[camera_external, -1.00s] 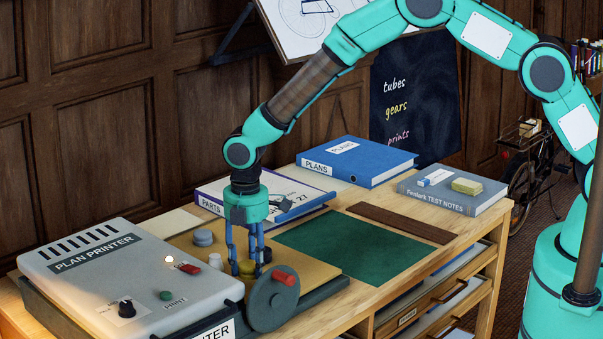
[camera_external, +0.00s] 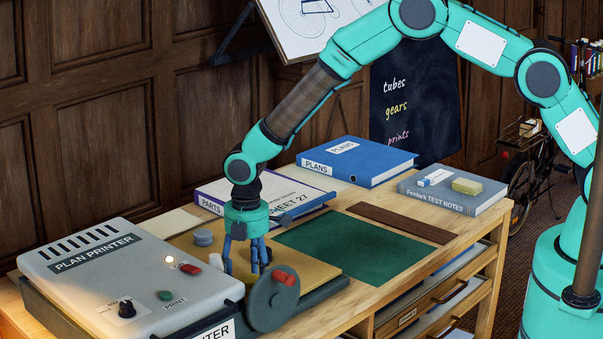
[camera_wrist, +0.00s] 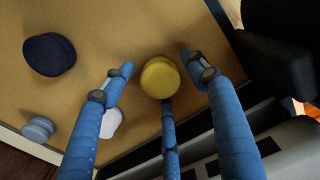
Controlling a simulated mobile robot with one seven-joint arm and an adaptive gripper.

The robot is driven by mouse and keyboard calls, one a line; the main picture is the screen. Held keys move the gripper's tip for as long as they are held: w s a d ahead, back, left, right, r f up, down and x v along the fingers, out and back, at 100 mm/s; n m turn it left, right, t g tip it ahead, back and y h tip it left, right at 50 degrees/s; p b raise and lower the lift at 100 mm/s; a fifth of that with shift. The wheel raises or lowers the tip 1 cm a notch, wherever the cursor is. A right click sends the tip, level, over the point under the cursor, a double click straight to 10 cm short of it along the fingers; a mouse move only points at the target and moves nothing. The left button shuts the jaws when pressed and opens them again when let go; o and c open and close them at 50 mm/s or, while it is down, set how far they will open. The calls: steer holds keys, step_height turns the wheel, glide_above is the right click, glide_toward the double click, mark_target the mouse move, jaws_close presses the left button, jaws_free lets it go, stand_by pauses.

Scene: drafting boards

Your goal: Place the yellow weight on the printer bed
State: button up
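The yellow weight (camera_wrist: 160,78) appears to rest on the tan printer bed (camera_wrist: 130,20) in the wrist view. My gripper (camera_external: 244,271) is low over the bed (camera_external: 310,271) in the external view, behind the crank wheel. Its blue fingers are spread apart. In the wrist view my gripper (camera_wrist: 158,80) is open around the yellow weight, with gaps to the two side fingers. The third finger's tip is close to the weight's lower edge; I cannot tell if it touches. In the external view I cannot make out the yellow weight among the fingers.
A dark weight (camera_wrist: 50,55), a grey-blue weight (camera_wrist: 38,128) and a white round piece (camera_wrist: 111,122) are nearby. The crank wheel (camera_external: 272,299) stands in front, the printer housing (camera_external: 130,275) at left. A green mat (camera_external: 355,248) lies clear at right.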

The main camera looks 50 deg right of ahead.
mark_target(249, 278)
steer(key=shift+r, duration=0.15)
step_height(249, 278, up, 12)
steer(key=p, duration=0.1)
steer(key=shift+p, duration=0.3)
stand_by(0.4)
stand_by(0.5)
steer(key=s+d+r+m+t, duration=0.1)
steer(key=s+d+r+m, duration=0.4)
steer(key=d+r, duration=0.85)
steer(key=s+d+r+m+t, duration=0.1)
steer(key=s+d+r+m, duration=0.35)
steer(key=d+r, duration=0.85)
steer(key=s+d+r+m+t, duration=0.1)
steer(key=s+d+r+m, duration=0.15)
steer(key=s+r, duration=0.35)
steer(key=s+d+r+m+t, duration=0.1)
steer(key=s+d+r, duration=0.3)
steer(key=s, duration=0.4)
steer(key=s+d+m, duration=0.2)
steer(key=s+d, duration=0.1)
steer(key=s, duration=0.5)
steer(key=s+d+m+t, duration=0.1)
steer(key=s+d+m, duration=0.2)
steer(key=s, duration=0.5)
steer(key=shift+d+f+t, duration=0.25)
steer(key=shift+f+t, duration=0.05)
steer(key=shift+f, duration=0.15)
